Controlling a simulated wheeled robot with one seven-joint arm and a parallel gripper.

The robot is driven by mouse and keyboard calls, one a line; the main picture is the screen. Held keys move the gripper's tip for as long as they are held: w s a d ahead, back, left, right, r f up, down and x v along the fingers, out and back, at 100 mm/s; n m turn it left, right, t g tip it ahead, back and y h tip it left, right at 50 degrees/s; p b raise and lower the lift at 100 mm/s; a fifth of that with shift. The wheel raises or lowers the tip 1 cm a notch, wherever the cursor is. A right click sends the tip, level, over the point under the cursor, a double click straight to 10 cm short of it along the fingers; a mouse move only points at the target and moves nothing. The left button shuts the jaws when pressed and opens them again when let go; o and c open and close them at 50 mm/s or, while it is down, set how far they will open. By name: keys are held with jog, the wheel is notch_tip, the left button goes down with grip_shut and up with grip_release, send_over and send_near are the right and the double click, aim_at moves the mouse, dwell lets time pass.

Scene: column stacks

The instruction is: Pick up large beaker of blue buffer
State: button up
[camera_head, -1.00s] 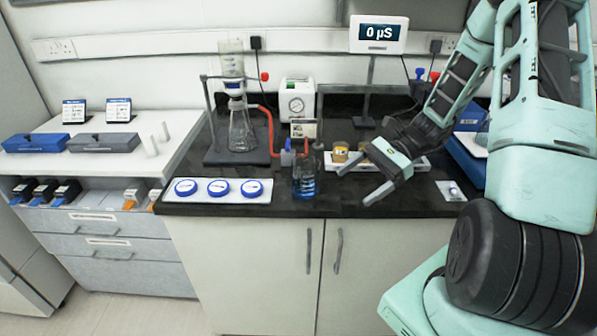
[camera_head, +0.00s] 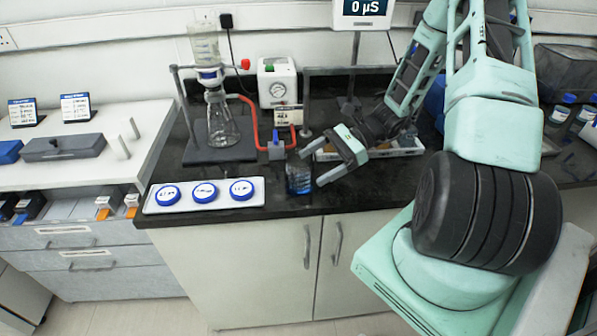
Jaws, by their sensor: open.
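The large beaker of blue buffer (camera_head: 299,176) stands upright near the front edge of the black bench, holding blue liquid. My gripper (camera_head: 312,168) is open. Its fingers point left toward the beaker, close to the beaker's right side. From this view I cannot tell whether a fingertip touches the glass or the beaker is partly between the fingers.
A white tray (camera_head: 152,207) with three blue-rimmed discs lies left of the beaker. A filter flask (camera_head: 222,128) on a stand and a red tube stand behind left. A pressure gauge box (camera_head: 277,80) is at the back. A low tray (camera_head: 408,150) lies behind my gripper.

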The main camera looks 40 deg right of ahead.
aim_at(287, 180)
jog(key=shift+p+x, duration=0.85)
jog(key=shift+x, duration=1.9)
jog(key=c, duration=1.2)
jog(key=shift+r, duration=0.15)
